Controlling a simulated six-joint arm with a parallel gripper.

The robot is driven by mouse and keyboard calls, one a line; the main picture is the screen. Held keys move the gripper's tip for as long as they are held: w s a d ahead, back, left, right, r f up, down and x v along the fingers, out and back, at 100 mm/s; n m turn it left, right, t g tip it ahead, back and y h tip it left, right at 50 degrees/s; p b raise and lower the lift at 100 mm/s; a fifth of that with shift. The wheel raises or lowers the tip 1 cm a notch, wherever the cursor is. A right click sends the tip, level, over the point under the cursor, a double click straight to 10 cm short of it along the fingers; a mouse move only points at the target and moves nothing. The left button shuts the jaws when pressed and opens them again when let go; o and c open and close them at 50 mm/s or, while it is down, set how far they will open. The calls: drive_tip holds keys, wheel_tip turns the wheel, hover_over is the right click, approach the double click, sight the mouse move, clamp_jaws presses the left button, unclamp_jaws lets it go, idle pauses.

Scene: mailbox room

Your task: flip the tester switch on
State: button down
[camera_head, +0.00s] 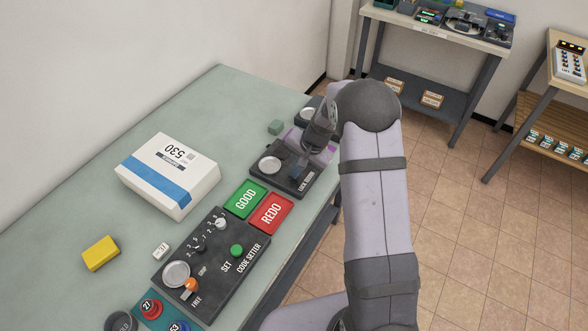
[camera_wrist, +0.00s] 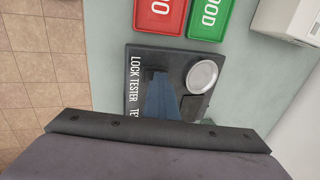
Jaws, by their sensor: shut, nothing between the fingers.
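The lock tester (camera_head: 283,184) is a dark box with a round silver disc, on the bench past the green and red trays. In the wrist view the lock tester (camera_wrist: 137,62) lies under my gripper, its label along the left edge and its disc at right. My gripper (camera_head: 297,172) is shut and empty, with its bluish fingers over the tester's right part. In the wrist view the fingers of my gripper (camera_wrist: 160,82) cover the middle of the tester. I cannot make out the tester's switch; the fingers hide that area. I cannot tell whether they touch the tester.
A green GOOD tray (camera_head: 245,199) and a red REDO tray (camera_head: 270,212) lie just nearer than the tester. The code setter (camera_head: 229,280), a white box (camera_head: 160,180) and a yellow block (camera_head: 100,253) are also on the bench.

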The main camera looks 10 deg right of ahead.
drive_tip(key=shift+s+d+f, duration=0.1)
drive_tip(key=shift+s+d, duration=0.1)
drive_tip(key=shift+s, duration=0.05)
drive_tip(key=p+v, duration=0.3)
drive_tip(key=v, duration=0.1)
drive_tip(key=shift+w+r, duration=0.15)
drive_tip(key=shift+r, duration=0.05)
drive_tip(key=b+v, duration=0.3)
drive_tip(key=v, duration=0.6)
drive_tip(key=shift+r, duration=0.4)
drive_tip(key=shift+f+b, duration=0.1)
drive_tip(key=shift+b, duration=0.2)
drive_tip(key=shift+w+a+r+b, duration=0.25)
drive_tip(key=shift+w+a+b, duration=0.15)
drive_tip(key=shift+b, duration=0.45)
drive_tip(key=shift+f, duration=0.1)
